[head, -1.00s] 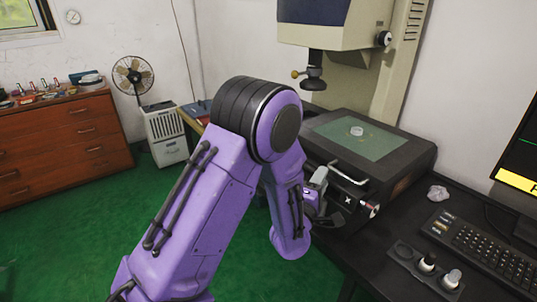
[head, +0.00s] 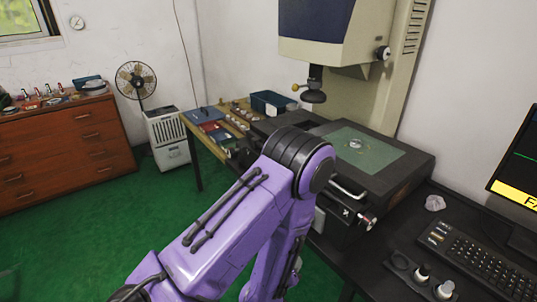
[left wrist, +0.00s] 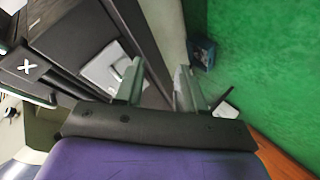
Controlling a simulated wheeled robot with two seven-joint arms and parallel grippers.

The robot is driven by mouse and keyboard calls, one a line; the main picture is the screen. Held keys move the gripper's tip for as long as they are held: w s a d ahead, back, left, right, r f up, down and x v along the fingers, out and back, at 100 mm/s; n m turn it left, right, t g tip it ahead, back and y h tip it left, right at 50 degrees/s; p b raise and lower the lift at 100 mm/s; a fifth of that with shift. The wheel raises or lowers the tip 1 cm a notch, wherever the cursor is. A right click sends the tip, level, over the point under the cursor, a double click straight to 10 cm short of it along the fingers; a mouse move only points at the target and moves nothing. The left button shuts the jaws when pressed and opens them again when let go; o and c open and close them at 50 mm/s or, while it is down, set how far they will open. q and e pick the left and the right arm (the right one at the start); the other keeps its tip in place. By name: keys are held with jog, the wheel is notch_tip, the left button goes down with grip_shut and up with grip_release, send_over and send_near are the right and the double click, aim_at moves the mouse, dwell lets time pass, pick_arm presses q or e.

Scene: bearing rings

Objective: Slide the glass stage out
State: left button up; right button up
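The glass stage (head: 378,158) is a greenish plate set in the dark top of the measuring machine, with a small clear ring (head: 355,144) on it. A pale bar handle (head: 347,190) is on the stage's front side, beside a knob and an X label. My left arm crosses the head view and hides its gripper behind its forearm. In the left wrist view my left gripper (left wrist: 158,88) has its two fingers apart with nothing held between them. The machine's dark side, with the X label (left wrist: 26,67), is left of the fingers. My right gripper is not in view.
The machine's optical head (head: 314,92) hangs above the stage. A keyboard (head: 480,258), control knobs (head: 444,288) and a monitor (head: 515,165) are at the right. A side bench holds a blue bin (head: 272,102) and small parts. Green floor is open at the left.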

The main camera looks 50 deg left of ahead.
pick_arm(q)
jog(key=s+f+m+g+p, duration=0.2)
jog(key=s+f+m+g, duration=0.1)
jog(key=s, duration=0.6)
notch_tip(320, 180, down, 2)
jog(key=shift+d+m+g+h, duration=0.3)
jog(key=shift+d+g, duration=0.15)
jog(key=shift+g, duration=0.15)
